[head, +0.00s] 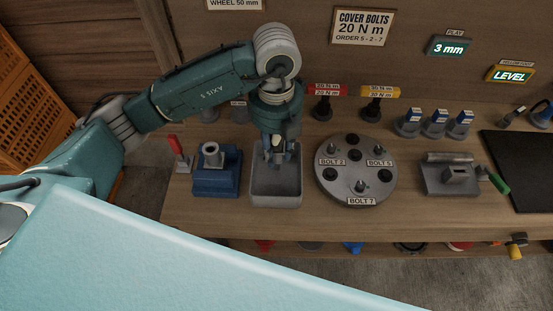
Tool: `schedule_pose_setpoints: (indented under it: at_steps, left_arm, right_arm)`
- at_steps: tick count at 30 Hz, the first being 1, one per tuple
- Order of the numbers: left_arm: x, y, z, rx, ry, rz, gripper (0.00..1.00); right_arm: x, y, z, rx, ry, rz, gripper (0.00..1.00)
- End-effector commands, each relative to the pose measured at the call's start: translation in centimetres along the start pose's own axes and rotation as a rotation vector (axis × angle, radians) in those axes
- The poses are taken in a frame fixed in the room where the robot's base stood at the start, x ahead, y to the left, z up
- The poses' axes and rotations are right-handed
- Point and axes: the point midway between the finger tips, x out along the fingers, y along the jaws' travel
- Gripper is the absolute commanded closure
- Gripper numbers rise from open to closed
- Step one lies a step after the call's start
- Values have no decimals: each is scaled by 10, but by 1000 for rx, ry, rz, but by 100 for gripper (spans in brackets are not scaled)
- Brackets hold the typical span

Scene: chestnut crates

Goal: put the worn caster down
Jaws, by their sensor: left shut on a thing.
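My left gripper (275,160) reaches in from the left and points down over the grey open bin (276,201) on the workbench. It is shut on the worn caster, of which little can be made out between the dark fingers. The fingertips are at or just above the bin's opening; I cannot tell whether the caster touches the bin floor. The visible bin floor looks bare. My right gripper is not in view.
A blue fixture (216,183) with a grey cylinder stands left of the bin, beside a red-handled tool (175,147). A round plate (385,185) with several bolts sits close on the right. A grey vise-like fixture (435,184) and a black mat (525,160) lie farther right.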

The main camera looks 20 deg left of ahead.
Motion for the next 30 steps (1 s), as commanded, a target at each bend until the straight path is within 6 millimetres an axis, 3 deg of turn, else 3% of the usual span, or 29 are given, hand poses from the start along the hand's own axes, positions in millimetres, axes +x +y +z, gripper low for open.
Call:
schedule_pose_setpoints:
  at_steps: [12, 26, 27, 30]
  left_arm:
    - [47, 0, 0, 0, 1, -1, 100]
    - [57, 0, 1, 1, -2, -2, 100]
    - [56, 0, 1, 1, -1, -1, 65]
    - [56, 0, 0, 1, -1, -1, 52]
  right_arm:
    - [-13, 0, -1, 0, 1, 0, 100]
    - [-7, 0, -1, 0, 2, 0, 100]
    - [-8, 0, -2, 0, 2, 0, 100]
    - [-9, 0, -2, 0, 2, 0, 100]
